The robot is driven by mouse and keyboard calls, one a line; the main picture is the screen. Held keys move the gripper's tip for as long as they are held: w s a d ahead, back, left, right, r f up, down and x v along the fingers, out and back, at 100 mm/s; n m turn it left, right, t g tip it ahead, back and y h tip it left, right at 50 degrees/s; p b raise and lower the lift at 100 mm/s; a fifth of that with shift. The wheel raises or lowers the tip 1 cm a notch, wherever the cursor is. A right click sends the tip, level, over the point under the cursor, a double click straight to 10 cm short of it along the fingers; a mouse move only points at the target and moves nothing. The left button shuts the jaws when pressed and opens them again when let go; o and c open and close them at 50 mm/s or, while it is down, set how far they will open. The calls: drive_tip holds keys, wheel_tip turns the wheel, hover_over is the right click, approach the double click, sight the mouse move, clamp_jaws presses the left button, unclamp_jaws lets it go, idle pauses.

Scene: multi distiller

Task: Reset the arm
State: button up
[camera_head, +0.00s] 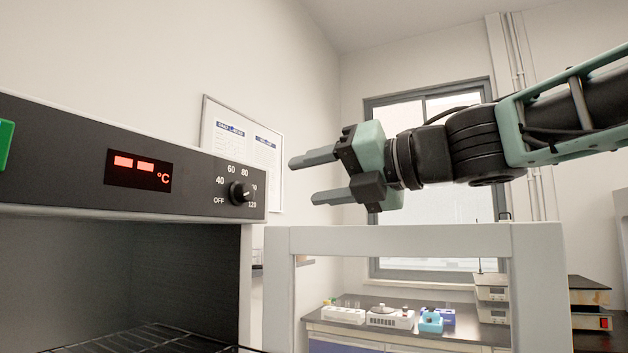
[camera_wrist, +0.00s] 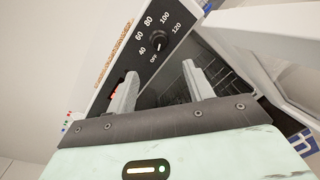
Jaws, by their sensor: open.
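My gripper (camera_head: 312,177) is raised at the right of the oven's front panel in the head view, its two grey fingers pointing left. The fingers are apart with nothing between them. In the wrist view my gripper (camera_wrist: 160,92) also shows open and empty, with the panel beyond it. The oven's black control panel (camera_head: 60,150) has a red display (camera_head: 138,170) reading two dashes and °C. Its dial (camera_head: 241,192) is marked OFF to 120, and it also shows in the wrist view (camera_wrist: 159,43). The fingers are apart from the dial.
The oven chamber is open, with a wire rack (camera_head: 140,340) inside. A light grey door frame (camera_head: 420,240) stands below my arm. A bench (camera_head: 400,333) with small instruments stands at the back by a window (camera_head: 450,210). The air left of my gripper is free.

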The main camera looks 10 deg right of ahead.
drive_tip(key=shift+w, duration=0.1)
wheel_tip(320, 180, down, 20)
drive_tip(key=m+g+h+p, duration=0.1)
drive_tip(key=m+h+p, duration=0.55)
drive_tip(key=m, duration=1.35)
drive_tip(key=s+d+f+m+g+h, duration=0.2)
drive_tip(key=s+f+m+g, duration=0.3)
drive_tip(key=s+f, duration=0.3)
drive_tip(key=s+d+f+m+g+h+p, duration=0.1)
drive_tip(key=s+f+m+g, duration=0.4)
drive_tip(key=s, duration=0.9)
wheel_tip(320, 180, down, 3)
drive_tip(key=shift+d+r+g+h, duration=0.1)
drive_tip(key=shift+d+g+h, duration=0.2)
drive_tip(key=shift+d+h, duration=0.65)
drive_tip(key=shift+a, duration=0.25)
